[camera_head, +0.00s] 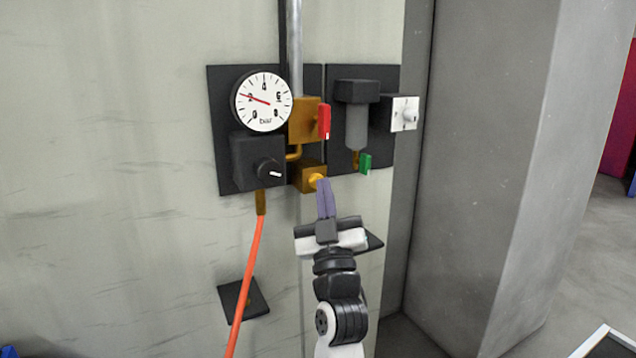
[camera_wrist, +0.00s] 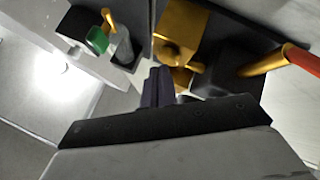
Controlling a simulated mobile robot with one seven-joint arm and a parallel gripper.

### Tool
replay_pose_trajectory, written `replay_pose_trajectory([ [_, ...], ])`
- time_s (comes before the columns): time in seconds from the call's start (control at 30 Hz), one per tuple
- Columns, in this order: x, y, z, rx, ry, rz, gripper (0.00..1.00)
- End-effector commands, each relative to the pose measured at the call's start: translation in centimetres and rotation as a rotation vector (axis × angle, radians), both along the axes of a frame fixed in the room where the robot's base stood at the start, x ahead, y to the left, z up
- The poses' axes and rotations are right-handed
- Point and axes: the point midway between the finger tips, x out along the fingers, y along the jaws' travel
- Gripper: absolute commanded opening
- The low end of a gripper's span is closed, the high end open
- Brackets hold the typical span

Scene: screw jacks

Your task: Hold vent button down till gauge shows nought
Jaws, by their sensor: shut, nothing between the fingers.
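The round white gauge (camera_head: 263,100) has its red needle pointing left, close to the 2 mark on a bar scale. Below and right of it is a small brass block (camera_head: 305,176) with a yellow round button (camera_head: 316,179), which I take for the vent button. My gripper (camera_head: 322,183) is shut and empty, its purple-grey fingertips at the button. They look close to or touching it; I cannot tell whether it is pressed. In the wrist view my fingers (camera_wrist: 155,72) reach up beside brass parts (camera_wrist: 182,30), and the contact spot is partly hidden.
A red lever (camera_head: 324,121) sits above the button and a green lever (camera_head: 365,163) to its right, under a filter bowl (camera_head: 357,127). A black regulator knob (camera_head: 268,171) is left, with an orange hose (camera_head: 246,285) hanging below. A white switch (camera_head: 404,114) is far right.

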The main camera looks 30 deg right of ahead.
Motion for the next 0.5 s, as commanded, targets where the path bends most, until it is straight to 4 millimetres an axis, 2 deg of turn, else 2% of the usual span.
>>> replay_pose_trajectory([
  [0.5, 0.69, -0.03, -0.06, 0.001, 0.001, 0.001, 0.00],
])
